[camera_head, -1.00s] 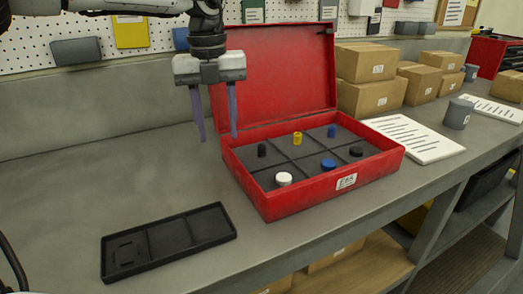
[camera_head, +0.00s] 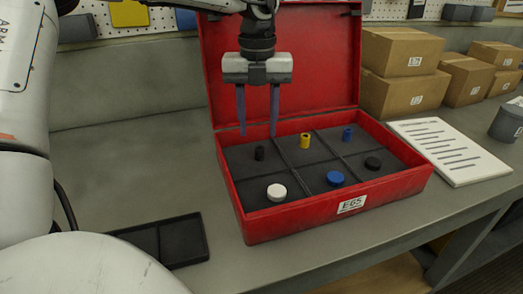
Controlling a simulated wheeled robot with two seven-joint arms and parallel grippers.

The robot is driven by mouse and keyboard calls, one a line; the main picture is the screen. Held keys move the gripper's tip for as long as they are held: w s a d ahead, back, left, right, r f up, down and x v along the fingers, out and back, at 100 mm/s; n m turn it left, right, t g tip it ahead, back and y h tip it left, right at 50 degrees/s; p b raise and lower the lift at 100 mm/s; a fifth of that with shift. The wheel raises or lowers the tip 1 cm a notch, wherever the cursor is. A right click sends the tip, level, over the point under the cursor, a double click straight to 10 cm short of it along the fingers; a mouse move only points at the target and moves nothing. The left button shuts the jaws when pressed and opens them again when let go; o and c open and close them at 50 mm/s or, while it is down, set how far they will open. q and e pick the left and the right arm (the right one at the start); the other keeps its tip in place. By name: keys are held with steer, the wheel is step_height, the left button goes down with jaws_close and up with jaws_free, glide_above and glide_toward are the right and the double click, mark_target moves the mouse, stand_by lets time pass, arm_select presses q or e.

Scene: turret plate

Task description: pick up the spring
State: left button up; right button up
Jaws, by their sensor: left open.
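No part in view is clearly recognisable as a spring. The open red box (camera_head: 290,224) holds several small parts in its dark compartments. The back row has a black cylinder (camera_head: 259,153), a yellow cylinder (camera_head: 305,140) and a blue cylinder (camera_head: 347,133). The front row has a white round part (camera_head: 276,192), a blue disc (camera_head: 335,178) and a black disc (camera_head: 373,163). My left gripper (camera_head: 258,134) is open and empty, pointing down above the back left compartment, with the black cylinder between its fingertips in the picture. My right gripper is not in view.
The box's raised lid (camera_head: 325,70) stands behind the gripper. A black tray (camera_head: 175,243) lies at the front left, partly hidden by my arm. A white sheet (camera_head: 450,150) and cardboard boxes (camera_head: 403,52) are to the right.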

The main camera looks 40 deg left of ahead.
mark_target(260, 147)
arm_select(q)
steer(key=f, duration=0.3)
steer(key=f+p, duration=0.1)
steer(key=f, duration=0.1)
steer(key=shift+w+d+f, duration=0.1)
steer(key=shift+d+f, duration=0.1)
steer(key=shift+f, duration=0.2)
jaws_close()
